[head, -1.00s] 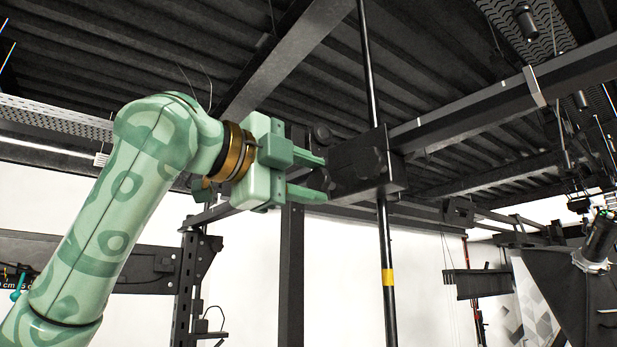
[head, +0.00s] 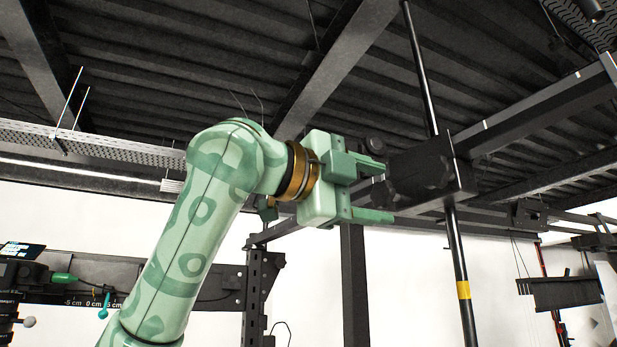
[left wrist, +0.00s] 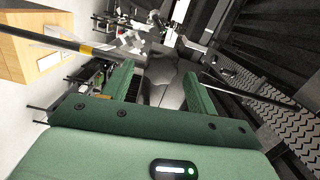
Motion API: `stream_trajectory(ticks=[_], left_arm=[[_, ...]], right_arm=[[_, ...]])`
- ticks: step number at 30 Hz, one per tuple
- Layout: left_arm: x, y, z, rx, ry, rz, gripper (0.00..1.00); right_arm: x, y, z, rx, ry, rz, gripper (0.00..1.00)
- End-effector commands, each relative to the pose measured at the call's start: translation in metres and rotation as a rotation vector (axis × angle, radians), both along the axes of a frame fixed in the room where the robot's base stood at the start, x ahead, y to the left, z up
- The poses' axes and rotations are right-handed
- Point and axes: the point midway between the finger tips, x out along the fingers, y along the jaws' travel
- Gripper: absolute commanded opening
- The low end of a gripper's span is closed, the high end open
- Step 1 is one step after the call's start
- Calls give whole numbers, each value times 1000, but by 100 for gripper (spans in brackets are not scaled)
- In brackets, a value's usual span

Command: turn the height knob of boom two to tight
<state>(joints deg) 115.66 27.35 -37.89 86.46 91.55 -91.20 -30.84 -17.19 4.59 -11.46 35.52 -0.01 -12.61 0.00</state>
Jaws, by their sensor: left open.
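The boom clamp is a black block (head: 432,172) on a thin black upright pole (head: 458,255) with a yellow band, right of centre in the head view. A round dark knob (head: 375,145) sticks up at its upper left. A darker knob shape shows at its left face, between my fingers; which is the height knob I cannot tell. My left gripper (head: 389,192) is open, its fingers pointing right at the block. In the left wrist view a dark grey lobed knob (left wrist: 164,80) sits between the open fingers (left wrist: 160,88); contact is unclear. My right gripper is not in view.
A long dark horizontal beam (head: 535,110) runs right from the clamp. A dark vertical post (head: 354,285) stands below the gripper. A scale rail (head: 90,298) with small fittings lies at lower left. Ceiling beams (head: 330,65) cross above.

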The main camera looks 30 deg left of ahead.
Motion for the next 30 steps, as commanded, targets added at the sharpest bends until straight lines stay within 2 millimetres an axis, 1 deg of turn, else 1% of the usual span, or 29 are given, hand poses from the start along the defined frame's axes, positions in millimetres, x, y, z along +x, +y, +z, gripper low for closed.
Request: stream_trajectory(ticks=[2,5,8,12,18,21,24,30], left_arm=[[-6,4,-1,-1,-3,2,58],[-21,14,-2,-2,-5,2,58],[-43,28,-3,-1,-6,3,58],[-77,49,-3,-1,-6,3,58],[-117,73,-1,-2,-5,1,58],[-129,80,0,-1,-3,0,58],[-136,84,0,0,-1,0,58],[-139,86,1,0,-1,-1,58]], right_arm=[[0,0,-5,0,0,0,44],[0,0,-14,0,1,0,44],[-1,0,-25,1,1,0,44],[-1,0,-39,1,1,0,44],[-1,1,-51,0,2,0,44],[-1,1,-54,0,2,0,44],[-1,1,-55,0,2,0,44],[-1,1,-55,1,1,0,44]])
